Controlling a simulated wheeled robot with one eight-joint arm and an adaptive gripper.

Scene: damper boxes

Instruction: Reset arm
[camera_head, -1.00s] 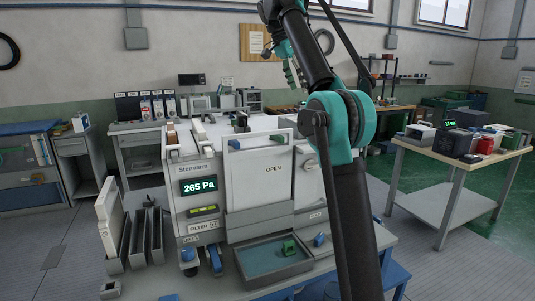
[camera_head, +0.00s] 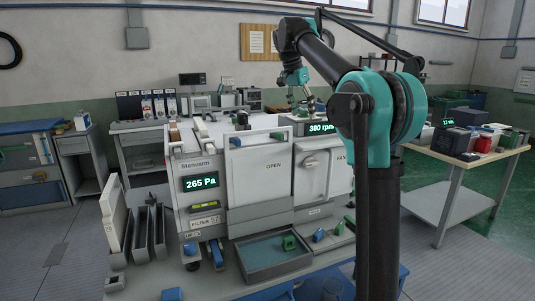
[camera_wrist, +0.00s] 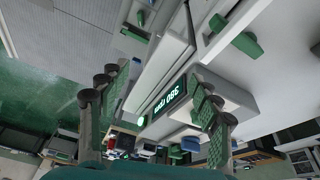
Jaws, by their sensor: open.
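My gripper (camera_head: 301,104) is at the end of my raised teal and black arm, above the back right of the grey Stenvarm machine (camera_head: 262,180), near its 380 rpm display (camera_head: 321,128). In the wrist view my gripper (camera_wrist: 158,80) has its two green-padded fingers spread apart with nothing held between them. The 380 rpm display also shows in the wrist view (camera_wrist: 172,98), upside down and beyond the fingers. Whether the fingers touch the machine cannot be told.
A 265 Pa display (camera_head: 201,182) is on the machine front. A tray (camera_head: 243,262) with a green part (camera_head: 289,242) stands before it. Upright grey slots (camera_head: 150,232) are at left. A side table (camera_head: 440,196) with boxes is at right.

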